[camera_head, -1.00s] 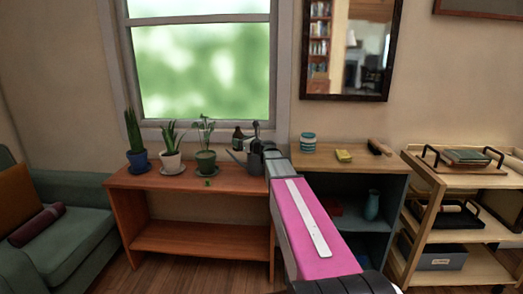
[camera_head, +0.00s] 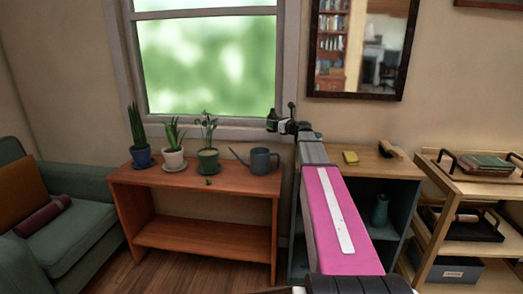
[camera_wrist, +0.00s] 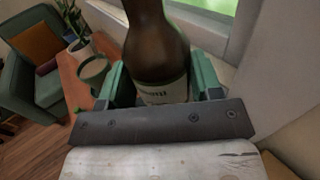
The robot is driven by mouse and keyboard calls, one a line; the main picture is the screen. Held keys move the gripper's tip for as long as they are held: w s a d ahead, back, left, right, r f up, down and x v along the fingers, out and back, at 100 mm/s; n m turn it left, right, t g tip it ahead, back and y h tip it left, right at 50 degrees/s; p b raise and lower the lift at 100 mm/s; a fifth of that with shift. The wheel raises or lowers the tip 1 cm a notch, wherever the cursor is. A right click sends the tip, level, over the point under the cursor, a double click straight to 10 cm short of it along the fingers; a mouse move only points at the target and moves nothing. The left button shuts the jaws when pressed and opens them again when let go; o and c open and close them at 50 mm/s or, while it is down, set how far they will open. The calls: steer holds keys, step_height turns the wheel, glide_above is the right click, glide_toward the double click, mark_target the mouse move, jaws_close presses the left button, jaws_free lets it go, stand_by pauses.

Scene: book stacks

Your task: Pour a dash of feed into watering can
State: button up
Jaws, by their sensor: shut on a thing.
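My gripper (camera_head: 284,125) is shut on a dark brown bottle (camera_head: 271,119), held in the air in front of the window frame. In the wrist view the bottle (camera_wrist: 156,45) stands between the green fingers, its pale label partly showing and its lower part hidden by the gripper. The blue-grey watering can (camera_head: 262,161) stands on the right end of the wooden shelf, spout to the left. The bottle is above the can, slightly to its right in the head view, and apart from it. A round rim in the wrist view may be the can, but I cannot tell.
Several potted plants, among them a green pot (camera_head: 207,160), stand left of the can on the wooden shelf (camera_head: 190,182). The air above the can is free.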

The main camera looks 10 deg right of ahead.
steer(key=shift+f, duration=0.15)
steer(key=shift+s+a+f+n, duration=0.1)
steer(key=shift+a+f+n, duration=0.05)
steer(key=shift+f+n, duration=0.3)
steer(key=shift+a+f+n, duration=0.15)
steer(key=shift+f+n, duration=0.2)
steer(key=shift+f, duration=0.2)
steer(key=f+n, duration=0.1)
steer(key=a+f+n+h, duration=0.1)
steer(key=f+n, duration=0.1)
steer(key=shift+s+a+f+n+g, duration=0.2)
steer(key=shift+s+f+n+g, duration=0.1)
steer(key=shift+g, duration=0.1)
steer(key=shift+s+a+f+n+h, duration=0.1)
steer(key=shift+a+f+n+h, duration=0.15)
steer(key=shift+n, duration=0.3)
steer(key=shift+a+f+n+h, duration=0.1)
steer(key=shift+f+n+h, duration=0.25)
steer(key=shift+n, duration=0.2)
steer(key=shift+d+f+n+h+p, duration=0.2)
steer(key=shift+f+n+h+p, duration=0.15)
steer(key=shift+n, duration=0.5)
steer(key=shift+d+f+n+h+p, duration=0.2)
steer(key=shift+f+n+h, duration=0.1)
steer(key=shift+n, duration=0.55)
stand_by(3.3)
